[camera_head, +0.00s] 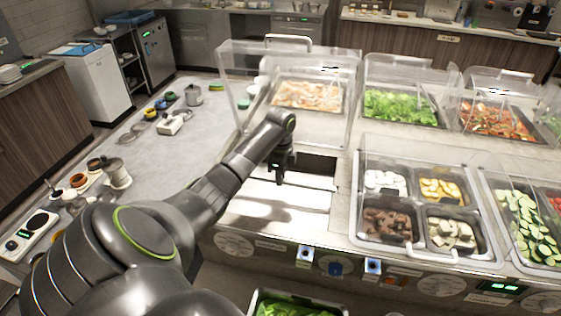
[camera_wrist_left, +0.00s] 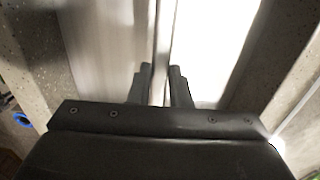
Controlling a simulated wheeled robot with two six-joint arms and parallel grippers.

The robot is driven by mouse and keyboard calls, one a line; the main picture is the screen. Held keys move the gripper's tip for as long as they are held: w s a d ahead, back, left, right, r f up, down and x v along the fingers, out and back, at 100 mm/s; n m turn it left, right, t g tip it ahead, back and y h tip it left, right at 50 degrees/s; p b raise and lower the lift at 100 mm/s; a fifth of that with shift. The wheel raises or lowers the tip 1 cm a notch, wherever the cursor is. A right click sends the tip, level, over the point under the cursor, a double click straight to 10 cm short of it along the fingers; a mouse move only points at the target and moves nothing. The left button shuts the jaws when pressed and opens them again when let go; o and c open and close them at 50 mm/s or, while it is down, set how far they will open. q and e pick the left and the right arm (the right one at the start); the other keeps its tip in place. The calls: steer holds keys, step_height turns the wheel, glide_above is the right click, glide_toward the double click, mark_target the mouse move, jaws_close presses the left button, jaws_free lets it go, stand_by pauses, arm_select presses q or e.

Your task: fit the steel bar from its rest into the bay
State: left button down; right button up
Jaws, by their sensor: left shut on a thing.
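My left gripper (camera_head: 279,179) points down over the steel-lined opening in the counter, the bay (camera_head: 290,208), in the head view. In the left wrist view its two fingers (camera_wrist_left: 160,72) are closed on a narrow strip, the steel bar (camera_wrist_left: 163,32), which runs away from me between a grey steel surface and a bright one. In the head view the bar is hard to tell from the bright steel around it. I cannot tell whether it is seated or held just above. The far part of the bay is dark. My right gripper is not in view.
A clear guard with a handle (camera_head: 288,40) stands behind the bay, over a tray of shredded food (camera_head: 307,95). A covered pan set (camera_head: 356,228) is close on the right. Knobs (camera_head: 234,244) line the counter front. The grey counter (camera_head: 190,150) at left has free room.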

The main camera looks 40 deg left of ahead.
arm_select(q)
steer(key=shift+f, duration=0.2)
steer(key=c, duration=1.3)
jaws_free()
steer(key=shift+o, duration=0.2)
steer(key=shift+r, duration=0.1)
